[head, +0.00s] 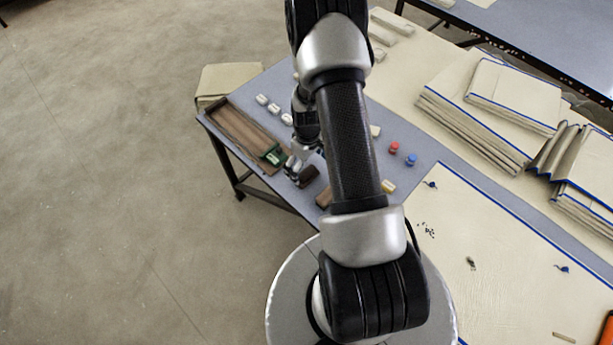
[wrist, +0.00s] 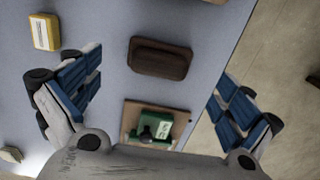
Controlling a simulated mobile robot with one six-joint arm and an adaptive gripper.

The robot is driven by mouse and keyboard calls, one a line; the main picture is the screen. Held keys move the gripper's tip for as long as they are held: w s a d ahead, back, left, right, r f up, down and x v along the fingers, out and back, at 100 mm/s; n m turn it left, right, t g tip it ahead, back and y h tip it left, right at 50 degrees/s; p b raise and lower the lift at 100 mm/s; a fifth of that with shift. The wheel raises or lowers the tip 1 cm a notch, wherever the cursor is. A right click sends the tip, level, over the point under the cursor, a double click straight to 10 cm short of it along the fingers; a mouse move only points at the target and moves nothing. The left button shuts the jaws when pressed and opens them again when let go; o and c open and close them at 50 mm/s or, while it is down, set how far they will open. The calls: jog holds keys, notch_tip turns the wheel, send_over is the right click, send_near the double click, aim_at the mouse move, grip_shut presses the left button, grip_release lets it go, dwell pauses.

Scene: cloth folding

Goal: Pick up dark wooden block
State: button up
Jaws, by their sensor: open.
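The dark wooden block (wrist: 160,58) lies on the grey-blue table in the wrist view, between and ahead of my open fingers, and nothing touches it. In the head view the block (head: 309,176) is a small dark brown piece just right of my gripper (head: 298,168), near the table's front edge. My gripper also shows in the wrist view (wrist: 158,100), with its two blue-padded fingers wide apart and empty. My arm hides part of the table around the block in the head view.
A brown wooden tray (head: 236,131) holds a green item (head: 273,154) left of my gripper. White pieces (head: 274,108) lie behind. Red (head: 394,148) and blue (head: 411,159) pieces lie to the right. Folded cream cloths (head: 480,120) are stacked further right.

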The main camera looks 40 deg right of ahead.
aim_at(307, 171)
jog(key=f+b, duration=0.1)
jog(key=f, duration=0.4)
jog(key=shift+w+f+b, duration=0.2)
jog(key=shift+b, duration=0.2)
jog(key=shift+r, duration=0.1)
jog(key=shift+c, duration=0.5)
jog(key=c, duration=1.1)
jog(key=shift+r, duration=0.1)
jog(key=shift+c, duration=0.2)
notch_tip(307, 171, up, 20)
jog(key=p, duration=0.5)
